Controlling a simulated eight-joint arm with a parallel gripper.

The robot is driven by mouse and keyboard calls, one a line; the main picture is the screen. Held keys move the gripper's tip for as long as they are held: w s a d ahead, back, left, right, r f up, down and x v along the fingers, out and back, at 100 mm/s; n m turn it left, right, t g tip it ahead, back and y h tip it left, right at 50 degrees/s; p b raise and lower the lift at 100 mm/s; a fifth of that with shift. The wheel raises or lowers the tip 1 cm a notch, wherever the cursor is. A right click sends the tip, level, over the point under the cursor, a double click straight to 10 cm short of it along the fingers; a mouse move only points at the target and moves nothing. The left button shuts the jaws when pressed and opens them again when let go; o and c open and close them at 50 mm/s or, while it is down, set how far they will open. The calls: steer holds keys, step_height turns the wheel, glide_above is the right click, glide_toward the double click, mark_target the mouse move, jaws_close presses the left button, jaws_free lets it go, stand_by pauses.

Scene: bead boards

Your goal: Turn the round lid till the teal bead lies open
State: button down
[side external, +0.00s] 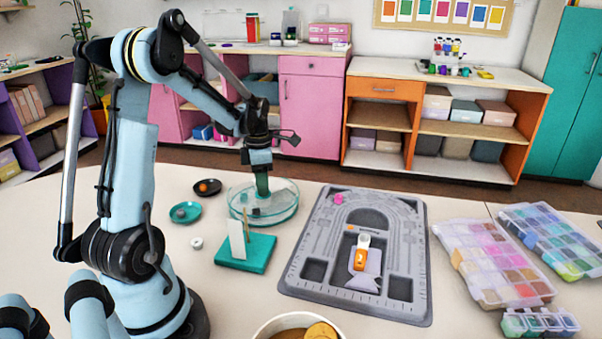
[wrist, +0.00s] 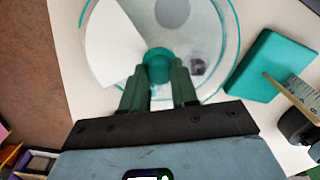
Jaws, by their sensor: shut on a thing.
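The round lid (wrist: 213,32) is clear and frosted, with a teal rim, on a shallow round dish. In the side view, the round dish and lid (side external: 285,207) stand on the table below my arm. My gripper (wrist: 159,72) points down at the lid's centre, its two green fingers on either side of the teal knob (wrist: 158,57), shut on it. A white wedge-shaped opening (wrist: 108,45) lies left of the knob. A blurred grey disc and a small dark cube-like item (wrist: 197,67) show through the lid. I cannot make out a teal bead.
A teal block with a white upright card (side external: 246,257) stands just in front of the dish. Small teal (side external: 185,212) and dark bowls sit to its left. A grey bead board (side external: 316,275) and bead boxes (side external: 490,262) lie to the right.

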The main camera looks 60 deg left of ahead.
steer(key=n, duration=0.4)
steer(key=shift+n, duration=0.4)
steer(key=n, duration=0.4)
steer(key=shift+n, duration=0.3)
steer(key=c, duration=0.8)
jaws_free()
steer(key=shift+c, duration=0.2)
step_height(320, 180, up, 12)
steer(key=shift+s+a, duration=0.1)
